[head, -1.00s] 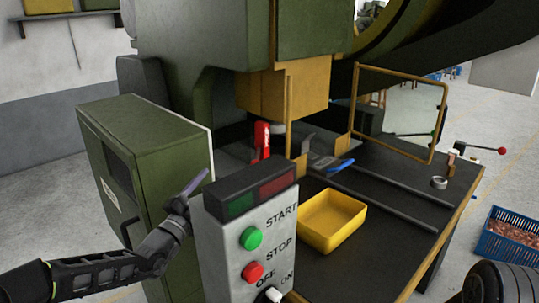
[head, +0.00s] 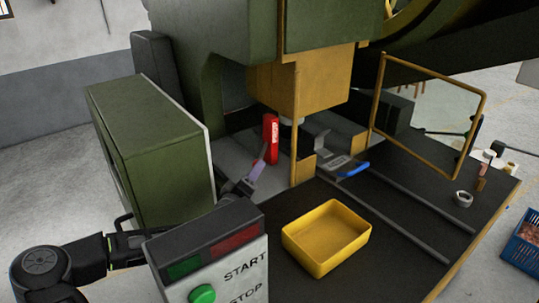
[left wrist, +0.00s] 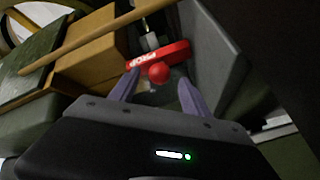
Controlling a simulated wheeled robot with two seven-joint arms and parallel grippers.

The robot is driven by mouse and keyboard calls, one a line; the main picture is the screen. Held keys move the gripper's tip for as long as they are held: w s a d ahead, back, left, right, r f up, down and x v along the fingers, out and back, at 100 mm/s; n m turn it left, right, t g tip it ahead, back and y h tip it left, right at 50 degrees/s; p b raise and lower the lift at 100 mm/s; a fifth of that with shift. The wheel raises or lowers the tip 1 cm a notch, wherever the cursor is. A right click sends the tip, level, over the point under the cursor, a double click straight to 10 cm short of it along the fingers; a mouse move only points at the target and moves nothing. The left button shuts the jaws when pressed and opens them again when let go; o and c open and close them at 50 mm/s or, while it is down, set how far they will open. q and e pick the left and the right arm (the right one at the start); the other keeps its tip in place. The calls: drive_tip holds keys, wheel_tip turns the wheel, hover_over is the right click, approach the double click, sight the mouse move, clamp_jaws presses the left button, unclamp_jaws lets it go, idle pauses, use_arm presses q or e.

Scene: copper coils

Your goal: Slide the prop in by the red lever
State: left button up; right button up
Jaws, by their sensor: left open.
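The red prop (head: 270,138), an upright red piece with white lettering, stands under the press's yellow ram. In the left wrist view it is a red bar (left wrist: 176,54) with a round red ball knob (left wrist: 158,73), which I take as the lever end. My left gripper (head: 258,168) has pale purple fingers and is just in front of the prop's lower part. In the left wrist view the open fingers (left wrist: 158,82) point at the bar, with the ball knob between them. I cannot tell whether they touch it. My right gripper is not in view.
The control box (head: 220,255) with the green START button stands close in front of my left arm. A green cabinet (head: 150,135) is to its left. A yellow tray (head: 318,262), blue-handled tool (head: 352,169) and tape roll (head: 463,199) are on the dark table. A wire-framed guard (head: 430,115) stands right.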

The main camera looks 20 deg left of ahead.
sight(264, 151)
use_arm(q)
drive_tip(key=shift+w+a+f, duration=0.1)
drive_tip(key=shift+w+a, duration=0.05)
drive_tip(key=shift+w, duration=1.8)
drive_tip(key=shift+w+a, duration=0.1)
drive_tip(key=shift+w, duration=1.85)
drive_tip(key=shift+c, duration=0.5)
clamp_jaws()
